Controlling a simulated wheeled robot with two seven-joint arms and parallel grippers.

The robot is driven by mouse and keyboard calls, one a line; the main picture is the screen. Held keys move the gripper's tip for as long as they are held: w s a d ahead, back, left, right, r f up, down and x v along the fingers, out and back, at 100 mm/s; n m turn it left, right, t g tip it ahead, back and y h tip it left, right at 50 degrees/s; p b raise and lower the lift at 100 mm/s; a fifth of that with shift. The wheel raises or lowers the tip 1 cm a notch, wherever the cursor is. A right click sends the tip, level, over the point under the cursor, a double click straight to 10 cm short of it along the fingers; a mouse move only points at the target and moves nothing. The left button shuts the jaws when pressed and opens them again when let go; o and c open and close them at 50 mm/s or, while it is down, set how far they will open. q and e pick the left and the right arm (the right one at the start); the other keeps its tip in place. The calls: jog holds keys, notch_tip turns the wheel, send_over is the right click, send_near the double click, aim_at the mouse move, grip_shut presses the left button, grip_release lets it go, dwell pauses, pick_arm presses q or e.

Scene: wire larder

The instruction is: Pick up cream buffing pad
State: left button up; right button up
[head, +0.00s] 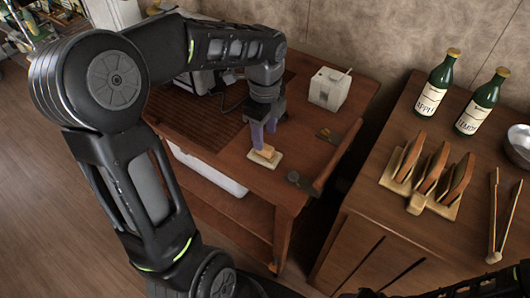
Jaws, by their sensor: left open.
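A cream buffing pad (264,160) lies flat near the front right part of the brown wooden cart top. A tan raised part shows on top of it. My left gripper (264,138) points straight down over the pad, with its purplish fingers open. The fingertips are at or just above the tan part; I cannot tell whether they touch it. The fingers and the arm hide part of the pad's far side. My right gripper is out of view.
A white box (329,89) stands behind the pad on the cart. Dark metal fittings (301,181) lie to its right, near the cart's raised handle bar. A wooden cabinet at right holds two green bottles (436,84), a toast rack (428,181) and wooden tongs (493,215).

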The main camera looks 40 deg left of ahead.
aim_at(265, 146)
pick_arm(q)
notch_tip(265, 146, down, 5)
jog(key=shift+f+p, duration=0.1)
jog(key=shift+p, duration=0.2)
jog(key=shift+c, duration=0.2)
dwell(0.3)
grip_shut()
dwell(0.5)
